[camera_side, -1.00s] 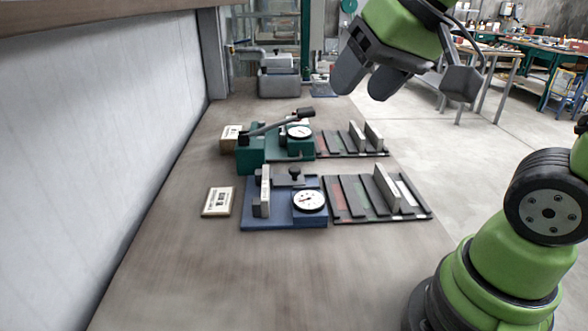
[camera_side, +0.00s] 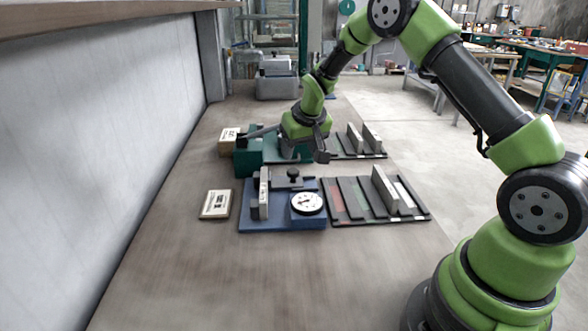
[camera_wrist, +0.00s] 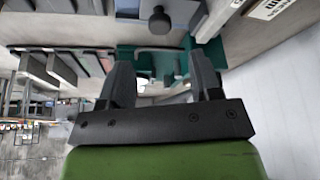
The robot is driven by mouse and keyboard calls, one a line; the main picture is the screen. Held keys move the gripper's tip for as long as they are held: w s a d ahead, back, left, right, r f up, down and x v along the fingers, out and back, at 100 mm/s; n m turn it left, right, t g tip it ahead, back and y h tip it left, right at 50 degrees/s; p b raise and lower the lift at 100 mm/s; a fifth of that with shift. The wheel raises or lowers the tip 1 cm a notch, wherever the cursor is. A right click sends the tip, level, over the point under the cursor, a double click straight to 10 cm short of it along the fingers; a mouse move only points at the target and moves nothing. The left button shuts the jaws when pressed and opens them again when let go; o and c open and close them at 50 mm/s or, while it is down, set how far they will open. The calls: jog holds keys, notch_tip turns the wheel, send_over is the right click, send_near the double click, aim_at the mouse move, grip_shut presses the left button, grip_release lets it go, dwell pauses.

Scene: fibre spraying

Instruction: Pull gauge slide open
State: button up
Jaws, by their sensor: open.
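The blue gauge fixture (camera_side: 262,222) stands mid-bench in the side view. It has a white-faced dial (camera_side: 307,203), a grey slide with a black knob (camera_side: 293,175) and an upright grey block (camera_side: 264,192) at its left. The green fixture (camera_side: 249,160) stands behind it, partly hidden by my gripper (camera_side: 306,150). My gripper is open, low over the green fixture, with its fingers pointing down. In the wrist view the open fingers (camera_wrist: 162,72) have green fixture parts beyond them. A dark knob (camera_wrist: 160,20) on a grey part shows above them; I cannot tell which fixture it belongs to.
A rack with grey blocks (camera_side: 335,215) lies right of the blue fixture, and another (camera_side: 375,153) lies right of the green one. A label card (camera_side: 216,204) lies to the left. The near bench is clear; a wall (camera_side: 100,120) borders the left.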

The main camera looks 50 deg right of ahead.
aim_at(293, 171)
jog(key=x, duration=0.8)
jog(key=shift+f, duration=0.1)
